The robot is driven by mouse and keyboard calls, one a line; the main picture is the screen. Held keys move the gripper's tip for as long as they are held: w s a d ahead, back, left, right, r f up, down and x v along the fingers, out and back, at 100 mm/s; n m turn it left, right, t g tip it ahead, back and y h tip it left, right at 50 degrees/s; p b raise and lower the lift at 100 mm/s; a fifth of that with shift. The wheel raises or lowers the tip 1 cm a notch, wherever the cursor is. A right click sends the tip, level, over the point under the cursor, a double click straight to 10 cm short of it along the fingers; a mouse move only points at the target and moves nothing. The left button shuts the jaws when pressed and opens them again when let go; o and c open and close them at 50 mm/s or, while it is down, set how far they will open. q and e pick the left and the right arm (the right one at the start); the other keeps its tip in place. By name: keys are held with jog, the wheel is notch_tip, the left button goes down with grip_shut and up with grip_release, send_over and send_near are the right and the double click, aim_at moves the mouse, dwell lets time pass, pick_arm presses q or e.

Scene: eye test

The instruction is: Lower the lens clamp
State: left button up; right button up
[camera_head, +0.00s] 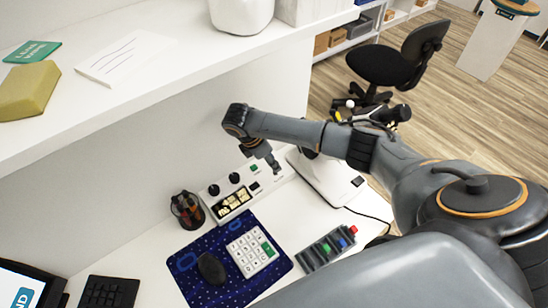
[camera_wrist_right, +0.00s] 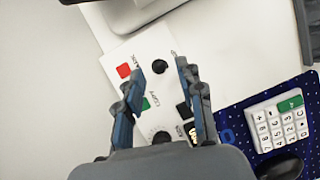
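A white control box (camera_head: 245,190) with black knobs, a small display and a green button stands on the desk against the wall. In the wrist view the box (camera_wrist_right: 142,48) shows a red button (camera_wrist_right: 124,70), a green button (camera_wrist_right: 150,102) and a black knob (camera_wrist_right: 160,67); its small labels are unreadable. My right gripper (camera_head: 272,165) points down over the box's right end. In the wrist view its fingers (camera_wrist_right: 158,72) are open around empty space, with the knob seen between the tips. A white instrument (camera_head: 325,180) stands right of the box, partly behind my arm. I cannot make out a lens clamp. My left gripper is not in view.
A pen cup (camera_head: 187,210) stands left of the box. A dark blue mat (camera_head: 210,290) holds a mouse (camera_head: 212,268) and a white keypad (camera_head: 252,252). A dark rack with coloured pieces (camera_head: 328,247) is to their right. A shelf (camera_head: 160,75) overhangs the desk.

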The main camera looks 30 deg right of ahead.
jog(key=shift+x, duration=1.2)
jog(key=shift+f, duration=0.15)
grip_shut()
jog(key=shift+d+r+y+p, duration=0.2)
jog(key=shift+d+y+p, duration=0.25)
jog(key=shift+y+p, duration=0.35)
jog(key=shift+d+f+y, duration=0.15)
jog(key=shift+d+y, duration=0.1)
jog(key=shift+y, duration=0.25)
jog(key=shift+w+d+f+y+b, duration=0.15)
jog(key=shift+d+y, duration=0.1)
jog(key=shift+y, duration=0.25)
jog(key=shift+s+d+f+y+b, duration=0.15)
jog(key=shift+d+y, duration=0.1)
jog(key=shift+y, duration=0.25)
jog(key=shift+w+a+r, duration=0.1)
